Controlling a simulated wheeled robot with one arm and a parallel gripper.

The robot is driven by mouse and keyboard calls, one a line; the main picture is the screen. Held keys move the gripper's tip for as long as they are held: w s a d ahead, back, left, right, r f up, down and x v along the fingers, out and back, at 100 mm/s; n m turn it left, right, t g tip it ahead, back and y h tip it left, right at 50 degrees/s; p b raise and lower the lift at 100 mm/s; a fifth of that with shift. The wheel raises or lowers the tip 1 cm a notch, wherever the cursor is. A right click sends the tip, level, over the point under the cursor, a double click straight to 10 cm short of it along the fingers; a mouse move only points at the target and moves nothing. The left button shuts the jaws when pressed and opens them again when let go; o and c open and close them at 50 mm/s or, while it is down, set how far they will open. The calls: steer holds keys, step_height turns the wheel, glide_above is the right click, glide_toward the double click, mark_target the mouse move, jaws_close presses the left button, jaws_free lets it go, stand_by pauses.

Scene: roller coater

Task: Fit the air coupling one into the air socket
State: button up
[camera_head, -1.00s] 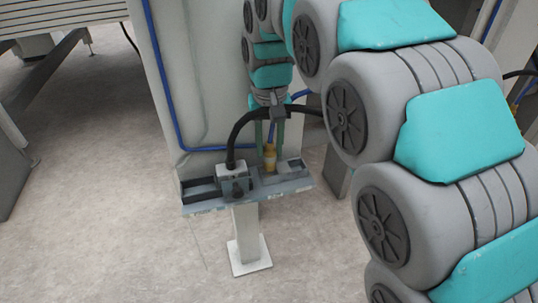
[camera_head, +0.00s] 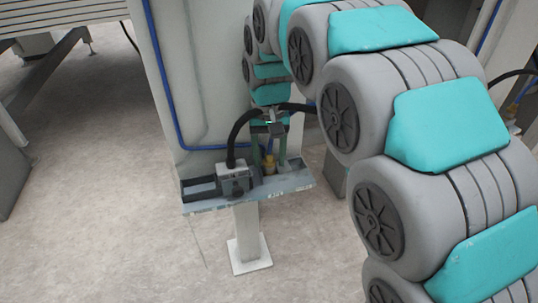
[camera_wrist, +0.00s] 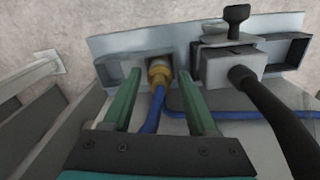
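The air coupling one is a brass-yellow fitting (camera_head: 269,165) at the right half of the grey shelf (camera_head: 215,206). In the wrist view the coupling (camera_wrist: 158,72) has a blue hose (camera_wrist: 154,110) running back from it between my fingers. Its far end meets the shelf face, where the air socket seems to be. The coupling covers the socket, so I cannot tell how deep it sits. My gripper (camera_head: 269,152) is above the shelf. In the wrist view its green fingers (camera_wrist: 158,85) stand on either side of the coupling with a visible gap to each.
A grey block (camera_head: 234,178) with a dark knob and a thick black cable (camera_head: 236,132) sits beside the coupling; the cable passes near my gripper. The shelf stands on a white post (camera_head: 247,232) before a pale panel (camera_head: 170,60). The floor around is clear.

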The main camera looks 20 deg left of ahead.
mark_target(269, 160)
steer(key=shift+o, duration=0.4)
steer(key=shift+r, duration=0.1)
step_height(269, 160, up, 12)
stand_by(0.4)
